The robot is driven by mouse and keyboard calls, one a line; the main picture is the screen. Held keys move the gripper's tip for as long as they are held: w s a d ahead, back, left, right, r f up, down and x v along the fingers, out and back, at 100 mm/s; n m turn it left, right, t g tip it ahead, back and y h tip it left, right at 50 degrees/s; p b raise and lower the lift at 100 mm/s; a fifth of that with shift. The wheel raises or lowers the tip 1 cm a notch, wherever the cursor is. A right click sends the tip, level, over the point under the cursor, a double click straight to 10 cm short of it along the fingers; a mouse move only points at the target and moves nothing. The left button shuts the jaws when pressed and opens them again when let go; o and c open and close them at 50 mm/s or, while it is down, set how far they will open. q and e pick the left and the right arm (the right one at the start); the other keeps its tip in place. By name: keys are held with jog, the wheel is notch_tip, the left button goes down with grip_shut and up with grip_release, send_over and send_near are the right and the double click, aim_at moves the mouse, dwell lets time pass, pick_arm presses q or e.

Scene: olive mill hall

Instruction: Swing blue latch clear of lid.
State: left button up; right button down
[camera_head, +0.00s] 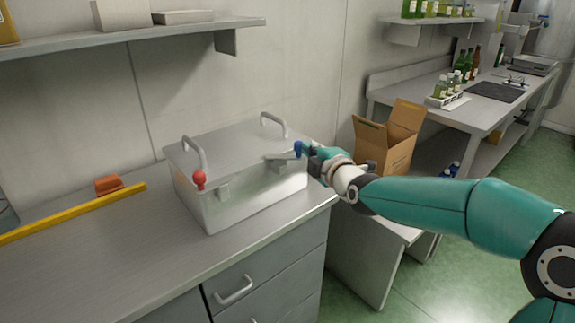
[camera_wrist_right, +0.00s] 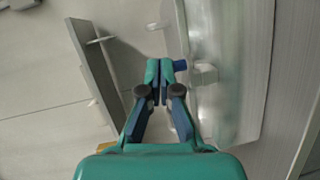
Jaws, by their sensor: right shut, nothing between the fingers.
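A metal box with a flat grey lid (camera_head: 222,143) stands on the steel counter, lid closed. The blue latch (camera_head: 298,147) is at the right end of the box's front; its grey bar lies along the lid's edge, and I cannot tell whether it overlaps the lid. A red latch knob (camera_head: 198,178) is at the front left. My right gripper (camera_head: 308,154) is at the blue knob, coming from the right. In the right wrist view its shut, empty fingers (camera_wrist_right: 160,76) are right beside the blue knob (camera_wrist_right: 180,65); contact is unclear. My left gripper is out of view.
The lid has two upright handles (camera_head: 193,153). A yellow level-like bar (camera_head: 75,213) and an orange block (camera_head: 108,184) lie on the counter (camera_head: 130,262) at left. An open cardboard box (camera_head: 388,140) is behind my right arm. A shelf (camera_head: 130,36) hangs above.

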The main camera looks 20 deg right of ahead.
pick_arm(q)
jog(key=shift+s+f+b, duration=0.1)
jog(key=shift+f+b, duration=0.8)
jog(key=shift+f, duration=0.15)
pick_arm(e)
jog(key=shift+w+d, duration=0.55)
jog(key=shift+w, duration=0.3)
jog(key=shift+w+d, duration=0.5)
jog(key=shift+w, duration=0.35)
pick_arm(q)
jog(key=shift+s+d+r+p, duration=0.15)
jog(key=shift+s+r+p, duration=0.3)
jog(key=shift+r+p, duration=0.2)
pick_arm(e)
jog(key=s+d+r, duration=0.2)
jog(key=s+d, duration=0.6)
jog(key=s, duration=0.2)
jog(key=shift+s, duration=0.2)
jog(key=shift+a, duration=0.1)
